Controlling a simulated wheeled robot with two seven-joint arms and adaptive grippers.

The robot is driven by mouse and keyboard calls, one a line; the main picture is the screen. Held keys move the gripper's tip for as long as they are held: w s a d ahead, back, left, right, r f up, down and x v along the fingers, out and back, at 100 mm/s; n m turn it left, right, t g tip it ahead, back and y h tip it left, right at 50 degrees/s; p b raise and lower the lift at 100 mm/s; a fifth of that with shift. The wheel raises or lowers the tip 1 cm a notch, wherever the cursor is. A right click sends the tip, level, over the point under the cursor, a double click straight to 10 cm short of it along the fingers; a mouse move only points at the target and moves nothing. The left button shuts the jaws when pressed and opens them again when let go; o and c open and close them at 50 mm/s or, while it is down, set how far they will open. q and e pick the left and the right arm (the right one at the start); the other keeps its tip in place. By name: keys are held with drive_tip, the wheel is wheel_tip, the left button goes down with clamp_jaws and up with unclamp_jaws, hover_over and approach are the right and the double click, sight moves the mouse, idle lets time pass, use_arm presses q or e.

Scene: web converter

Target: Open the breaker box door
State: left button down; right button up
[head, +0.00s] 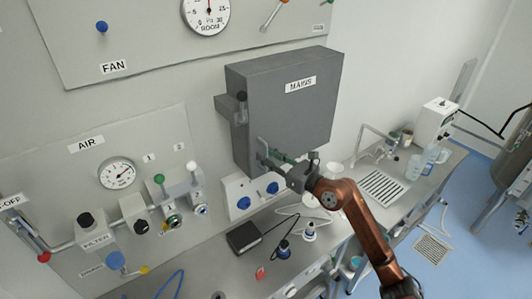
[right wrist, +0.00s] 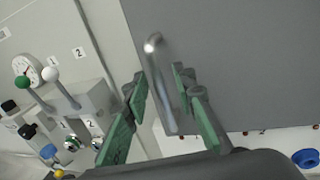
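The breaker box (head: 290,112) is a grey box labelled MAINS on the wall in the head view; its door is closed. A metal bar handle (right wrist: 158,75) stands on the door near its left edge, and shows at the door's lower left in the head view (head: 263,146). My right gripper (head: 272,158) is at this handle. In the right wrist view its green-padded fingers (right wrist: 161,86) are apart, one on each side of the handle, with the right finger close to it. I cannot tell whether either finger touches it. My left gripper is not in view.
A lever switch (head: 241,105) juts from the box's left side. A white panel with blue knobs (head: 250,194) is below the box. The counter holds a black device (head: 245,236) and small bottles. AIR gauge and valves (head: 118,173) are left; a sink drainer (head: 383,188) is right.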

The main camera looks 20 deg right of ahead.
drive_tip(key=shift+w+a, duration=0.2)
drive_tip(key=shift+w, duration=0.1)
drive_tip(key=shift+c, duration=0.4)
clamp_jaws()
